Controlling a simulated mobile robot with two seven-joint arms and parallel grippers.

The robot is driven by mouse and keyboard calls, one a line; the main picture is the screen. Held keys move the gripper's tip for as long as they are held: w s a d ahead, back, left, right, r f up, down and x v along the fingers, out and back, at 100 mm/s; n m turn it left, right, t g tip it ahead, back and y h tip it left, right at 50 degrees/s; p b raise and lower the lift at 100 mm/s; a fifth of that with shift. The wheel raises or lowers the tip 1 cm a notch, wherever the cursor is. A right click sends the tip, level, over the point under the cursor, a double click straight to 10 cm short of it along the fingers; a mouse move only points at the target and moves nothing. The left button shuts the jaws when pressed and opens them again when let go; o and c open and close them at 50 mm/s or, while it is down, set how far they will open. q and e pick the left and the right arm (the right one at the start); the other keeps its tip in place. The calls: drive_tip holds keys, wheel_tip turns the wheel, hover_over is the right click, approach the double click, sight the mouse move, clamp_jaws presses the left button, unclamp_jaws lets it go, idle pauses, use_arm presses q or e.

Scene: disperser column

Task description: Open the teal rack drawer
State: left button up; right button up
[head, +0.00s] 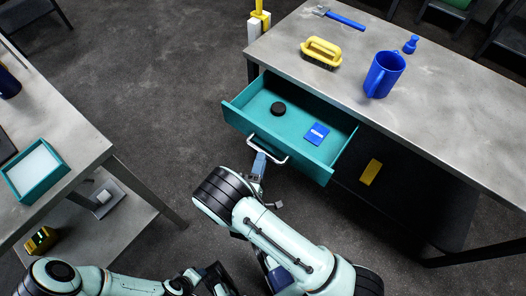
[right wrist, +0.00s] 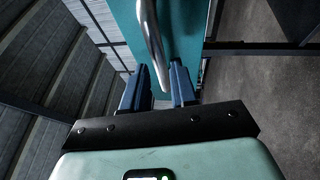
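The teal drawer (head: 321,169) under the right table is pulled well out. A black round puck (head: 278,108) and a blue card-like item (head: 317,133) lie in it. Its pale bar handle (head: 280,157) is on the front; in the right wrist view the handle (right wrist: 152,38) runs down towards the fingertips. My right gripper (head: 260,163) is at the handle, its fingers (right wrist: 159,75) apart on either side of the bar's near end, with a small gap showing. Contact is unclear.
On the right table (head: 440,115) are a blue mug (head: 384,74), a yellow brush (head: 321,52) and a hammer (head: 341,18). A yellow block (head: 371,172) lies below. Another table (head: 75,130) with a teal tray (head: 60,178) stands left. Floor between the tables is clear.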

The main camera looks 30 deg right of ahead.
use_arm(q)
drive_tip(key=shift+w+a+f, duration=0.15)
drive_tip(key=shift+w+f, duration=0.05)
drive_tip(key=shift+w, duration=0.1)
use_arm(e)
drive_tip(key=shift+x, duration=1.85)
